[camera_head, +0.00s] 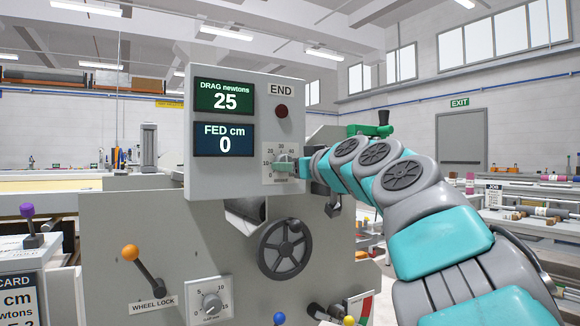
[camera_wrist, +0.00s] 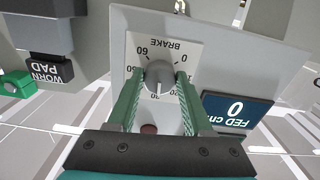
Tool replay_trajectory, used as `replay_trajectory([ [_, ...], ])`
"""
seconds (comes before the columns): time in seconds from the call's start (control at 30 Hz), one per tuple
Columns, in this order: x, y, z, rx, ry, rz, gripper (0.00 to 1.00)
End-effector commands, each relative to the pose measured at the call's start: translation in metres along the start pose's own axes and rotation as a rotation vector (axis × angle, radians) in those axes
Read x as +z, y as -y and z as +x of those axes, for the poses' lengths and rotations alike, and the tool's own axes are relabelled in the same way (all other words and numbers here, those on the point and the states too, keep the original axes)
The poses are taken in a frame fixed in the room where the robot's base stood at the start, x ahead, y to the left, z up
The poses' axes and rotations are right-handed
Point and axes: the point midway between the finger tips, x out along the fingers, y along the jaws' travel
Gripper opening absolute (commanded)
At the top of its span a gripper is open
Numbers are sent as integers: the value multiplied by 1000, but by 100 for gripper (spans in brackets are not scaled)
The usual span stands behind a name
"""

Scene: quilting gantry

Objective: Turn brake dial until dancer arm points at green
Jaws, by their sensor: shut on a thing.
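The brake dial is a round grey knob (camera_wrist: 159,73) on a white plate marked 0 to 60, upside down in the wrist view. Its white pointer line faces the lower numbers there, roughly between 20 and 30. My gripper (camera_wrist: 159,80) has its green fingers on either side of the knob and is shut on it. In the head view my gripper (camera_head: 287,166) covers most of the dial, and the plate (camera_head: 269,151) shows around it. I cannot make out the dancer arm.
The panel's green display (camera_head: 224,97) reads DRAG 25 newtons and the blue display (camera_head: 224,139) reads FED 0 cm. Below are a handwheel (camera_head: 284,249), an orange-knobbed wheel lock lever (camera_head: 131,253) and another dial (camera_head: 211,304). A worn-pad box (camera_wrist: 48,68) is beside the panel.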

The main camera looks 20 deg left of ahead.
Motion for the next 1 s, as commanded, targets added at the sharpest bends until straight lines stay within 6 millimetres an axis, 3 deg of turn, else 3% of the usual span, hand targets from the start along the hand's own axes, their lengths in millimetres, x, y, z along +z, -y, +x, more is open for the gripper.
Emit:
replay_trajectory([
  [0.17,0,0,0,0,0,0,0],
  [0.57,4,1,1,-3,-1,49,0],
  [1.0,1,2,1,-1,2,277,0],
])
